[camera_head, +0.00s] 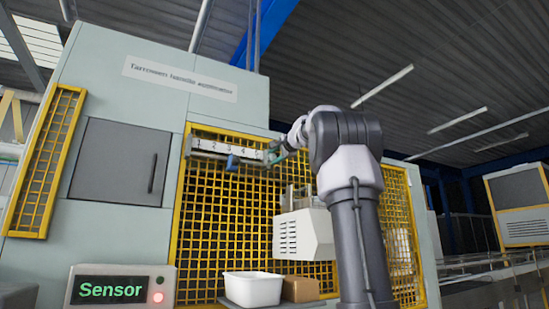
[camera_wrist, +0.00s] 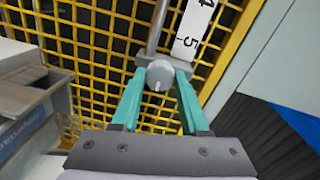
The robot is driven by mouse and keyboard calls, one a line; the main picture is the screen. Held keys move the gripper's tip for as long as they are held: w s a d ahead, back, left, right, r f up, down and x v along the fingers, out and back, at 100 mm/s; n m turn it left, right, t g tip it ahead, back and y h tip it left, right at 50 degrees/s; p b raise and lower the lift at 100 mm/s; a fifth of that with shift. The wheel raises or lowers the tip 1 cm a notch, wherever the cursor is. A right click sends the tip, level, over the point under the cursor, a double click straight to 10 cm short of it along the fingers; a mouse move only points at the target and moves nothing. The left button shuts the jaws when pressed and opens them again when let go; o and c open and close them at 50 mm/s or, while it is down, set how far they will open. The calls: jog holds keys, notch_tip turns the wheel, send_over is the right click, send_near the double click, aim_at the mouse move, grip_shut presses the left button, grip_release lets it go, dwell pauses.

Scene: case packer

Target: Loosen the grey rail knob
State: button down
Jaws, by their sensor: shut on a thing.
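The grey rail knob (camera_wrist: 160,75) is round with a pale pointer line on its face. It sits at the end of the rail, near the mark 5, in the wrist view. My gripper (camera_wrist: 160,83) has its two teal fingers closed on either side of the knob. In the head view my gripper (camera_head: 277,152) is at the right end of the numbered scale (camera_head: 226,148), and the knob is too small and covered to make out there. The scale also shows in the wrist view (camera_wrist: 193,30).
A yellow mesh guard (camera_head: 225,210) stands behind the rail. A blue part (camera_head: 232,162) hangs under the scale. A white bin (camera_head: 252,288) and a cardboard box (camera_head: 300,289) sit below. A white vented housing (camera_head: 303,235) is close beneath my arm. The Sensor display (camera_head: 120,290) has a red light.

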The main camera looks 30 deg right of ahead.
jog(key=shift+m, duration=0.3)
jog(key=shift+c, duration=2.1)
grip_release()
jog(key=shift+s, duration=0.1)
jog(key=s, duration=1)
jog(key=shift+s+d+r, duration=0.2)
jog(key=shift+s+d, duration=0.05)
jog(key=shift+s, duration=0.05)
jog(key=shift+f, duration=0.1)
